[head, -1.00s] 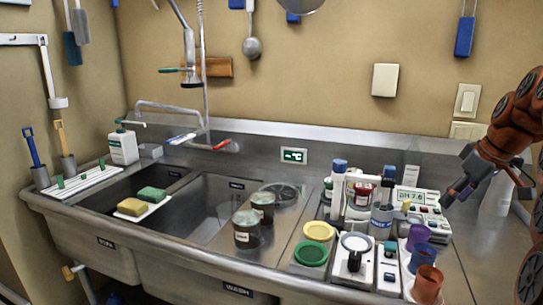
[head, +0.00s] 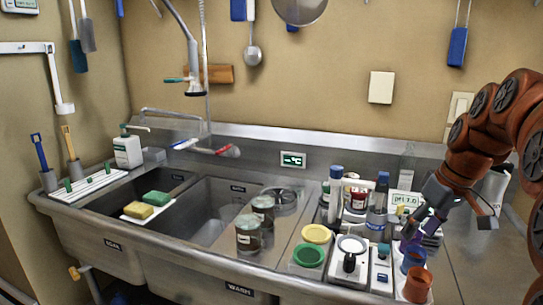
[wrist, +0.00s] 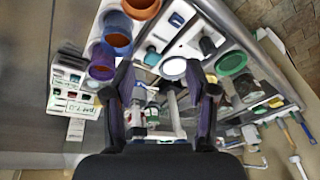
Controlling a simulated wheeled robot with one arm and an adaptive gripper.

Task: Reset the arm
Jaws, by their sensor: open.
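My gripper (head: 422,228) hangs at the end of my orange arm on the right side of the head view, above the right end of the steel sink counter. In the wrist view my gripper (wrist: 165,82) has its two dark fingers well apart, with nothing held between them. Below it in the wrist view are a white round dish (wrist: 173,68) and small bottles. The purple cup (wrist: 102,62) stands just to the left of the fingers. In the head view the gripper partly hides the purple cup and the pH meter (head: 406,198).
Blue (head: 413,258) and orange (head: 418,285) cups stand at the counter's front right. Green (head: 309,255) and yellow (head: 316,233) lids lie beside a tray of bottles. Two jars (head: 248,235) stand near the sink basin. Sponges (head: 156,198) lie on the left. The far right counter looks clear.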

